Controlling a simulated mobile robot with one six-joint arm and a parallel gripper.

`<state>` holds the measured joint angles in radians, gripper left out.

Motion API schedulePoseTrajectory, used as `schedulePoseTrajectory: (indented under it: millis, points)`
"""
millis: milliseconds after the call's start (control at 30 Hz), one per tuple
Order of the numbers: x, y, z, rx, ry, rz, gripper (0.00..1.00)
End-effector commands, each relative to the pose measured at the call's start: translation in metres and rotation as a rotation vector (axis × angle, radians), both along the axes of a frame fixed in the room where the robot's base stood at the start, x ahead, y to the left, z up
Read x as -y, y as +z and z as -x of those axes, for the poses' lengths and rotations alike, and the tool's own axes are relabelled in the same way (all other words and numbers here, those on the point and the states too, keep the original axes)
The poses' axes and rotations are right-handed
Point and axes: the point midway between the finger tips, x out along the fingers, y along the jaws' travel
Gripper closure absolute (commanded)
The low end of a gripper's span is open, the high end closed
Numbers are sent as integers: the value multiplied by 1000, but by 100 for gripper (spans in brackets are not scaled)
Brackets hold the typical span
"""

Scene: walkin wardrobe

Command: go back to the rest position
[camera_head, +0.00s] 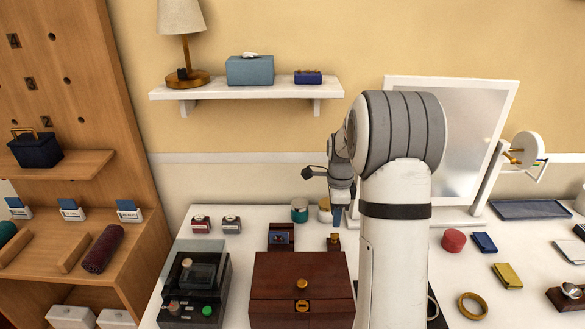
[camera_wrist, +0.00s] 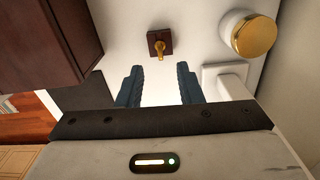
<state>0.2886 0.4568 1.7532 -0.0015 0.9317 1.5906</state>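My gripper (camera_wrist: 158,72) is open, with its two blue fingers apart and nothing between them. In the head view my gripper (camera_head: 337,217) points down over the back of the white table (camera_head: 240,243), left of my white arm. A small dark wooden block with a brass peg (camera_wrist: 160,42) stands just beyond the fingertips in the wrist view, apart from them. The same block shows in the head view (camera_head: 334,244) just below the fingers. My arm hides part of the table and mirror.
A wooden box (camera_head: 290,305) stands close in front of my gripper. A gold-lidded jar (camera_wrist: 253,37) and a green-lidded jar (camera_head: 299,211) stand near it. A mirror (camera_head: 470,120) rises behind my arm. A wall shelf (camera_head: 230,93) hangs at upper left. A black case (camera_head: 190,300) stands at left.

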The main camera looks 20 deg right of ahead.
Motion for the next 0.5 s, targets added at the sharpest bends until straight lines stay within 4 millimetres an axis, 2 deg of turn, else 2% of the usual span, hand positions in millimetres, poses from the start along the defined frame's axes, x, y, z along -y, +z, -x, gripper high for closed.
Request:
schedulePoseTrajectory:
  millis: [133,267,400,500]
  points:
    - [-6,9,5,8,49,2,67]
    - [-28,39,26,31,230,12,67]
    - [-61,77,66,63,541,33,67]
    - [-83,98,98,84,771,53,67]
